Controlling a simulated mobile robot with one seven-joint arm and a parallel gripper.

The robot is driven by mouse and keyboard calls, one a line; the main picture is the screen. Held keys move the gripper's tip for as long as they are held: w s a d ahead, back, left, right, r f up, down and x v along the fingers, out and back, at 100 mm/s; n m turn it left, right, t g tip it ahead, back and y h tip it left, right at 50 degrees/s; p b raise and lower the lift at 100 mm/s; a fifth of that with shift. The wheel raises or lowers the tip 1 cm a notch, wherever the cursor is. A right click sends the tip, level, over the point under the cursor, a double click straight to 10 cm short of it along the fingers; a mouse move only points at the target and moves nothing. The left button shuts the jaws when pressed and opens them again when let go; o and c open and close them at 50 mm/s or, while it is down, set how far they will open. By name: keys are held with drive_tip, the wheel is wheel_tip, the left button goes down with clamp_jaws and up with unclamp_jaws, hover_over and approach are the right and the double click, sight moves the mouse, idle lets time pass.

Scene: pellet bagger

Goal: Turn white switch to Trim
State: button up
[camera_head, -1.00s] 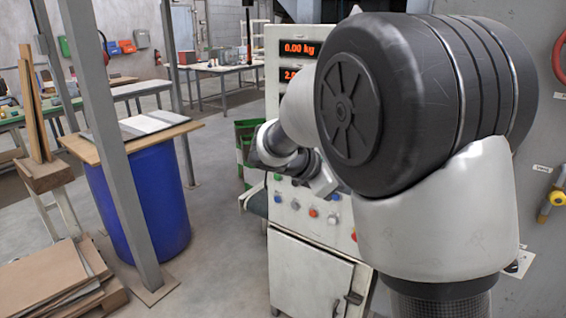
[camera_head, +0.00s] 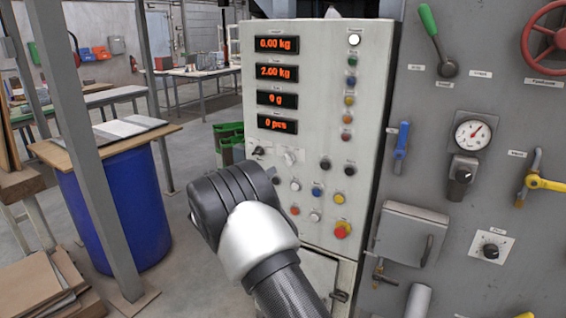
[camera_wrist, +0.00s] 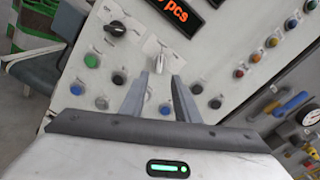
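The white switch (camera_head: 290,157) is a small white knob on a pale plate, below the displays on the left side of the control panel. In the wrist view the white switch (camera_wrist: 160,62) stands just beyond my fingertips, in line with the gap between them. Its small labels are too blurred to read. My gripper (camera_wrist: 160,78) is open and empty, with one finger on each side of the gap. I cannot tell whether the fingertips touch the panel.
A black rotary switch (camera_wrist: 115,29) sits close left of the white one. Push buttons, including a green one (camera_wrist: 91,61) and a blue one (camera_wrist: 165,109), lie around and below the fingers. A red emergency button (camera_head: 342,229) is lower on the panel. A valve panel stands at right.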

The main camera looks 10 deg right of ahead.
sight(285, 159)
drive_tip(key=x, duration=1.2)
drive_tip(key=shift+d, duration=0.1)
clamp_jaws()
